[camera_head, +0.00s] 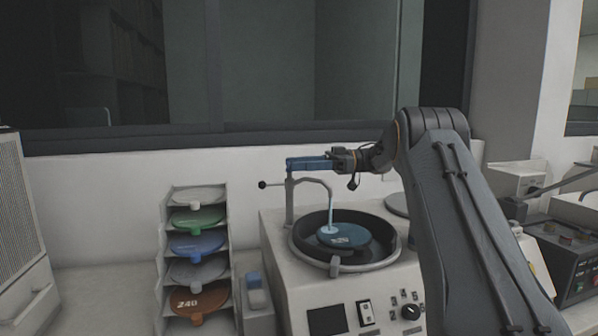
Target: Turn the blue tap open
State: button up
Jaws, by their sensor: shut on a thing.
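The blue tap (305,164) is a long blue lever on top of a thin grey post behind the round basin of the press. It lies roughly level, pointing right. My gripper (331,161) reaches in from the right and is shut on the right end of the lever. The fingertips are small and hard to make out. A curved spout (318,182) leaves the post, and a pale blue stream of water (328,212) falls from it onto the disc (344,237) in the basin.
A rack (224,262) of coloured discs stands left of the press (290,282). A small black knob (262,185) sticks out left of the post. The wall and dark window are close behind. More equipment (575,247) stands at the right.

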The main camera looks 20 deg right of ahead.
jog(key=shift+w+r+n+g+b, duration=0.15)
jog(key=shift+n+g+b, duration=0.2)
jog(key=shift+g, duration=0.35)
jog(key=o, duration=1.1)
jog(key=shift+a, duration=0.1)
jog(key=shift+c, duration=0.2)
jog(key=d+p, duration=0.3)
jog(key=d, duration=0.3)
jog(key=shift+w+d+r+p, duration=0.2)
jog(key=shift+d+p, duration=0.05)
jog(key=shift+p, duration=0.15)
jog(key=shift+d+p, duration=0.15)
jog(key=shift+p, duration=0.75)
